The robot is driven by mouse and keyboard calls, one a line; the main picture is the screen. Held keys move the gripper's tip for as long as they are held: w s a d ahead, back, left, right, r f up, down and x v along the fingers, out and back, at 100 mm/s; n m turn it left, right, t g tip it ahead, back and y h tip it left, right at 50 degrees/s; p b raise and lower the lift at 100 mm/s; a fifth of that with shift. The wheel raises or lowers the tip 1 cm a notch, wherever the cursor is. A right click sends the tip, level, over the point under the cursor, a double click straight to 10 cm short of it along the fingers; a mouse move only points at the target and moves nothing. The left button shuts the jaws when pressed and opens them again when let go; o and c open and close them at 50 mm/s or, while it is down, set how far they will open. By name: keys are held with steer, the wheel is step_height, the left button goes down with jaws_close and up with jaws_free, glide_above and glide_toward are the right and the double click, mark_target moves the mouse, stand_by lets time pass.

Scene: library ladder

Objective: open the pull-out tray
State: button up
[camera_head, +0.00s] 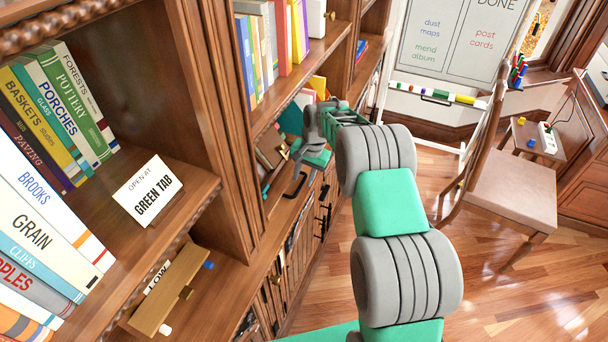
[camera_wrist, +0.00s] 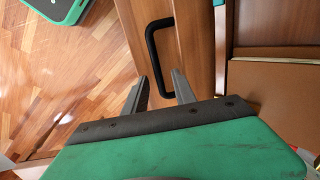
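The wooden front of the pull-out tray (camera_wrist: 197,45) fills the upper middle of the wrist view. Its black bar handle (camera_wrist: 152,55) runs down toward my gripper (camera_wrist: 160,88). The two grey fingers are apart, and the handle's lower end shows between them; I cannot tell whether they touch it. In the head view, a black handle (camera_head: 299,187) shows on the shelf unit just below my gripper (camera_head: 284,152). The gripper's far side is partly hidden by the arm.
A bookcase with several books (camera_head: 62,110) and a card reading "OPEN AT GREEN TAB" (camera_head: 147,190) fills the left. A chair (camera_head: 510,190) and a whiteboard (camera_head: 447,40) stand at the right.

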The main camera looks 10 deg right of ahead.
steer(key=shift+f, duration=0.1)
jaws_close()
stand_by(1.4)
